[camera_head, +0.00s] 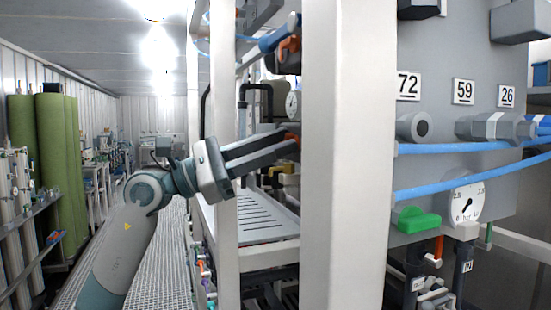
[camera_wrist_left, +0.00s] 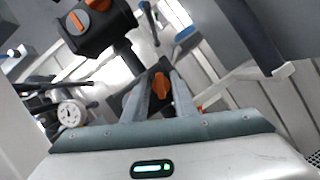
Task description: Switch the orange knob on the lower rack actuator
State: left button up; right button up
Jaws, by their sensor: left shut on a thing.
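The lower rack actuator's orange knob (camera_head: 291,136) shows only in part at the tips of my left gripper (camera_head: 292,146), past the white rack post. In the left wrist view the orange knob (camera_wrist_left: 160,88) sits between the two grey fingers of my left gripper (camera_wrist_left: 163,92), which are shut on it. The dark body of the lower actuator (camera_wrist_left: 124,98) is mostly hidden behind the fingers. An upper actuator (camera_head: 284,60) with its own orange knob (camera_head: 288,46) is above; it also shows in the left wrist view (camera_wrist_left: 97,30). My right gripper is not in view.
A thick white post (camera_head: 345,160) stands just right of the fingertips, and a thinner post (camera_head: 220,250) is by the wrist. A gauge (camera_head: 292,104) and a yellow handle (camera_head: 284,168) are close by. A white slotted tray (camera_head: 262,218) lies below. The walkway is at left.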

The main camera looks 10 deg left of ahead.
pick_arm(q)
jog(key=shift+m+g+y+b, duration=0.55)
jog(key=shift+m+g, duration=0.3)
jog(key=shift+m, duration=1.55)
jog(key=shift+m+g+y+b, duration=0.3)
jog(key=shift+m+g+b, duration=0.5)
jog(key=shift+m, duration=1.6)
jog(key=shift+m+g+y+b, duration=0.45)
jog(key=shift+m+g, duration=0.5)
jog(key=shift+m, duration=1.45)
jog(key=o, duration=0.7)
jog(key=shift+c, duration=0.2)
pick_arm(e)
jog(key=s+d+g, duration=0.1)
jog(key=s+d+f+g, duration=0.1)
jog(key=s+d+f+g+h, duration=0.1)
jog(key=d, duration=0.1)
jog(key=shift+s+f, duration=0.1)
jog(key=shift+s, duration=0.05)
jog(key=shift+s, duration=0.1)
